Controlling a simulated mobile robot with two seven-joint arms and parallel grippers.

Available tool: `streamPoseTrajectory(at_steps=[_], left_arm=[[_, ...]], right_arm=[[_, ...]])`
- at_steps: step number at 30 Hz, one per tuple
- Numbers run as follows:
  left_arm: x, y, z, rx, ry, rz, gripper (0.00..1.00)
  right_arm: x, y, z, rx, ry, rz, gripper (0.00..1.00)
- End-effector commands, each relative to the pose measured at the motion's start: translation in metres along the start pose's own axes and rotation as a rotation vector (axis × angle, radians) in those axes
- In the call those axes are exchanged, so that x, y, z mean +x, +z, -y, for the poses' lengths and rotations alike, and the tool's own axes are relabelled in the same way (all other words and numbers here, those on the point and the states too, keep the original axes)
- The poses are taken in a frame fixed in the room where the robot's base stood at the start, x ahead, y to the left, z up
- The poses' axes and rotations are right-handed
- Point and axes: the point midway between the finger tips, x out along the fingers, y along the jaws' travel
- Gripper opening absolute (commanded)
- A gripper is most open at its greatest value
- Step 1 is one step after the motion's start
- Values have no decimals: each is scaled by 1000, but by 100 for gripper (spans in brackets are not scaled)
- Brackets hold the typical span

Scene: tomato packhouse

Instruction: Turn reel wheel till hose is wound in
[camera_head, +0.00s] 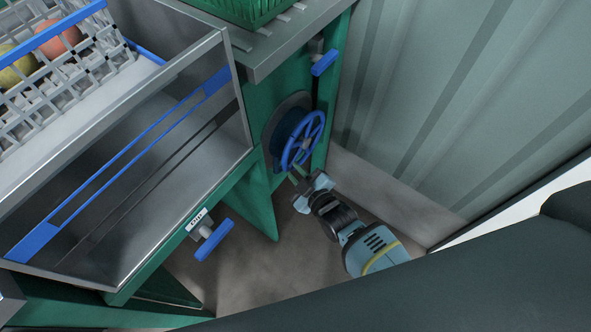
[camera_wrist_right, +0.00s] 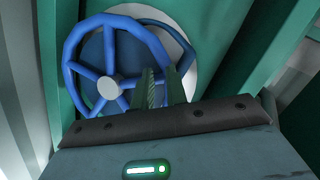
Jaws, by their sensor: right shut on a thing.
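The blue spoked reel wheel (camera_head: 303,140) is on the green frame, in front of a dark round reel (camera_head: 285,128). In the right wrist view the wheel (camera_wrist_right: 72,62) fills the upper left, with a grey hub (camera_wrist_right: 109,88) at its centre. My right gripper (camera_head: 297,173) is at the wheel's lower rim; in the wrist view its green fingers (camera_wrist_right: 161,88) are shut on the rim at the wheel's right side. The fingers hide that part of the rim. I cannot make out a separate length of hose. My left gripper is not in view.
A blue-handled valve (camera_head: 324,62) is above the wheel and another (camera_head: 213,240) is at lower left. A steel trough (camera_head: 150,170) and a white crate (camera_head: 70,75) with tomatoes stand at left. A ribbed wall (camera_head: 430,90) is close at right.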

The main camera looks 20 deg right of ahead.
Motion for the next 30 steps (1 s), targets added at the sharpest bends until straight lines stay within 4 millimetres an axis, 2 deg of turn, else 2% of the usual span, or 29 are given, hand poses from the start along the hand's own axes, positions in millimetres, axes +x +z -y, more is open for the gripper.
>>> streamPoseTrajectory(at_steps=[2,3,7,17,20,30], left_arm=[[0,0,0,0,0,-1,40],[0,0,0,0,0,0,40],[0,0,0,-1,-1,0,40],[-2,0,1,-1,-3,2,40],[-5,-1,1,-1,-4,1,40],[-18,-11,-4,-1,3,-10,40]], right_arm=[[-1,1,1,0,-1,2,0],[-1,1,1,0,-1,2,20],[0,1,1,-1,-1,1,36],[-3,0,0,-1,-1,1,36],[-12,0,0,-1,0,1,36],[-63,0,0,-1,0,1,36]])
